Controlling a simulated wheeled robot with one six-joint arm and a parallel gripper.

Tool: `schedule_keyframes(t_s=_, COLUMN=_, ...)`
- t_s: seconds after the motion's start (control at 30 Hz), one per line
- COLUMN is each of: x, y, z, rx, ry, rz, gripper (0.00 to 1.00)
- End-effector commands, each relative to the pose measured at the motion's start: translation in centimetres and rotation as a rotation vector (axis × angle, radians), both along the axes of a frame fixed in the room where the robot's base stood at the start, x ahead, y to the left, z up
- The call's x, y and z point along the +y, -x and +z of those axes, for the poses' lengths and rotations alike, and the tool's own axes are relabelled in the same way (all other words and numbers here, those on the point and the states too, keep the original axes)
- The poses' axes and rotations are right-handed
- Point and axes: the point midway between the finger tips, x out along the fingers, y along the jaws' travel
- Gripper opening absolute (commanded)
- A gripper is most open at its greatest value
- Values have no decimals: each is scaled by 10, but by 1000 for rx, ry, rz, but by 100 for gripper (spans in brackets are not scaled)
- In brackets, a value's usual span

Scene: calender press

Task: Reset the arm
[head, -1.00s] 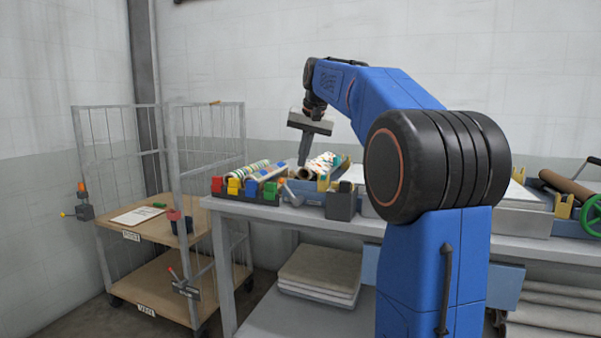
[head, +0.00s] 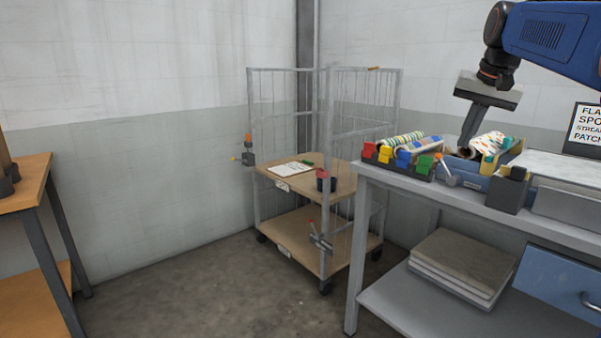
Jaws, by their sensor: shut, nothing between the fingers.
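My blue arm (head: 555,38) reaches in from the upper right of the head view, above the grey bench. My gripper (head: 468,145) points down and is shut, with nothing in its fingers. Its fingertips appear over or just behind the tray of patterned rolls; the exact gap to the rolls cannot be told. A patterned roll (head: 490,143) lies to the right of the fingers in a blue and yellow holder. More patterned rolls (head: 402,140) lie to the left, behind a row of coloured clips (head: 403,159).
The grey bench (head: 445,204) fills the right, with a dark grey block (head: 508,190) near its front edge and stacked sheets (head: 463,262) below. A wire-sided trolley (head: 262,165) stands in the corner. A wooden table (head: 25,183) is at far left. The floor between is clear.

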Motion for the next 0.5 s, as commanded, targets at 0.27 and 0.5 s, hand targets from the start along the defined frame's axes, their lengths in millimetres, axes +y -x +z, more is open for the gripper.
schedule_keyframes(t_s=0.27, x=53, y=80, z=-62, rx=-3, ry=52, rz=126, gripper=0)
schedule_keyframes(t_s=0.5, x=87, y=151, z=-131, rx=-8, ry=100, rz=237, gripper=0)
